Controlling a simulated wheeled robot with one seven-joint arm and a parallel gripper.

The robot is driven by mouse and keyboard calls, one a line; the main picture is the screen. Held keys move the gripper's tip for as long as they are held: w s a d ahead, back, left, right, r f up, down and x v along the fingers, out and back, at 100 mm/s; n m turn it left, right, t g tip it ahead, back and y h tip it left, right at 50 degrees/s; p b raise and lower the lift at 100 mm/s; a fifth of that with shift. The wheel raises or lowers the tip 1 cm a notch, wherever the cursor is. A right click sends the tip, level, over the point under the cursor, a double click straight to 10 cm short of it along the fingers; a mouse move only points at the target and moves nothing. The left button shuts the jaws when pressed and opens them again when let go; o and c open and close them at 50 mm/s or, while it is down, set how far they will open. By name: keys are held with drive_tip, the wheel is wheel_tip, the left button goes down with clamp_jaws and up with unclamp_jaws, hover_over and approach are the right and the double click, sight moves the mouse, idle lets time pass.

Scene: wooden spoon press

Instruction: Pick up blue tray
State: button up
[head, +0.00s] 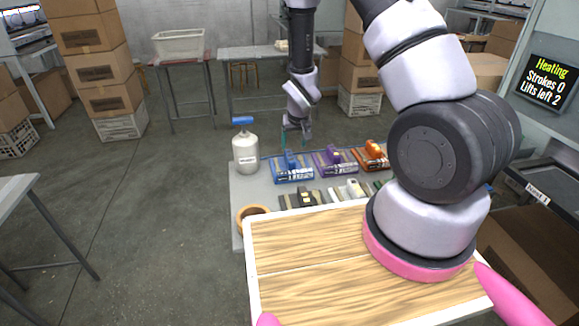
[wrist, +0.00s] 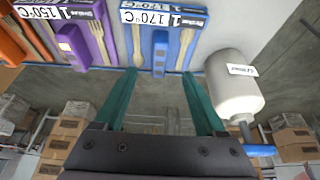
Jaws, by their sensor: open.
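The blue tray (head: 291,169) lies at the back left of the grey table, with a raised blue handle block on top, wooden pieces and a white label. In the wrist view the blue tray (wrist: 189,36) is at the top centre, its label reading 170 °C, and its handle (wrist: 160,52) stands out toward my gripper. My gripper (wrist: 157,78) is open and empty, its green fingers apart with the handle between their lines. In the head view my gripper (head: 292,136) is above and behind the blue tray. I cannot tell whether the fingers touch anything.
A white bottle with a blue top (head: 246,152) stands close left of the blue tray. A purple tray (head: 335,163) and an orange tray (head: 371,157) lie to its right. Darker and pale trays lie in front, near a brown bowl (head: 253,215). A screen (head: 552,83) reads "Heating, Strokes 0, Lifts left 2".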

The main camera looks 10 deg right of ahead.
sight(291, 159)
drive_tip(key=x, duration=1.1)
drive_tip(key=shift+s+f, duration=0.1)
drive_tip(key=shift+s, duration=0.1)
clamp_jaws()
